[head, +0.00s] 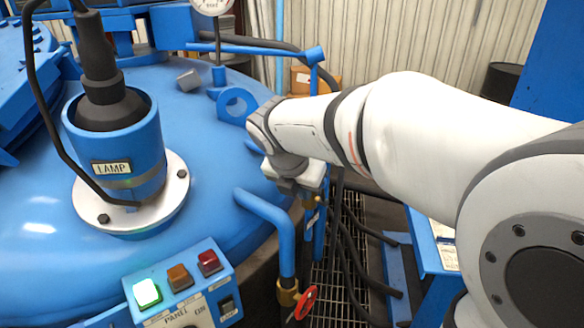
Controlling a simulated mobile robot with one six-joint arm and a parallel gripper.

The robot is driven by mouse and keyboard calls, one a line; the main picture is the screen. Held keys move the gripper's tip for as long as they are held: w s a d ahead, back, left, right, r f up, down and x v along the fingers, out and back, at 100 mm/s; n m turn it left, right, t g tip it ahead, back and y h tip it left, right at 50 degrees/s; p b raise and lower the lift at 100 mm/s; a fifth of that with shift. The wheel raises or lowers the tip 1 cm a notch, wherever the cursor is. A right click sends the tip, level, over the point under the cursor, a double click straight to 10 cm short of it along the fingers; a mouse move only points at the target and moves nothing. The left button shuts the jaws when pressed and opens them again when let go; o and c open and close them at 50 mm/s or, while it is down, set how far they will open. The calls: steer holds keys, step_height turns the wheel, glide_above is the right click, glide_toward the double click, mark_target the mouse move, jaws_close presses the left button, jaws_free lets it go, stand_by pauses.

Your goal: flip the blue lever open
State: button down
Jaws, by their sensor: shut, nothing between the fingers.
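My gripper (297,186) is at the end of my white arm, beside the right edge of the blue furnace lid. It points down, is shut and holds nothing. Its fingertips are small and hard to make out. Just below and right of it is a narrow blue upright part (309,232) with a small label and a brass fitting. This may be the blue lever, but my gripper and wrist partly cover it. I cannot tell whether they touch, or how the lever is turned.
The blue lid (215,130) carries a lamp housing (115,150). A button panel (180,285) stands in front. Black hoses (350,250) run over the floor grating.

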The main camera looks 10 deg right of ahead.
steer(key=w+d+f, duration=0.2)
steer(key=w+d, duration=0.1)
steer(key=w, duration=0.1)
steer(key=shift+w+d+f+p, duration=0.15)
steer(key=shift+w+f+p, duration=0.1)
steer(key=shift+p, duration=0.2)
